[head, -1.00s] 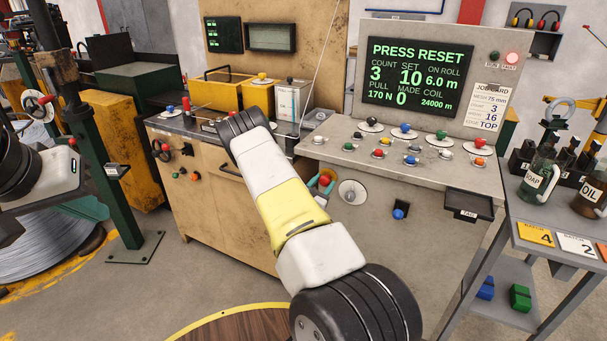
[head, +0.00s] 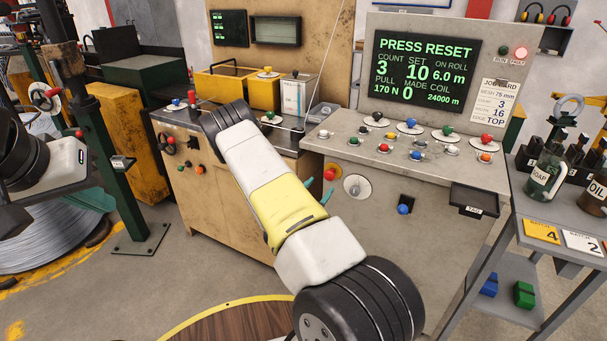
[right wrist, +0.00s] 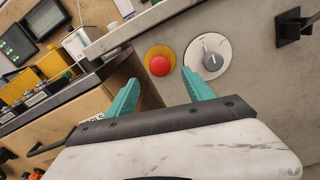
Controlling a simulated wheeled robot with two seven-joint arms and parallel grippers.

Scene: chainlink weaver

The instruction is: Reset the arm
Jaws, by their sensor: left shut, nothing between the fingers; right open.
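The control console's screen (head: 425,72) reads PRESS RESET, and a pinkish-red lamp (head: 521,53) glows beside it. On the console front is a red mushroom button (head: 329,174), seen on its yellow base in the right wrist view (right wrist: 159,65). Beside it is a grey knob on a white disc (right wrist: 212,60). My right gripper (head: 317,189) is open and empty in front of the console, just below the red button in the head view. In the right wrist view the button shows between its teal fingers (right wrist: 155,92), beyond the tips. My left gripper is out of view; only part of that arm shows.
Several coloured knobs (head: 409,126) stand on the console's sloped desk. A blue knob (head: 403,209) and a black tray (head: 474,200) are on its front. A wooden cabinet (head: 225,215) stands left; a bottle cart (head: 560,205) stands right. A green post (head: 110,170) rises near my left arm.

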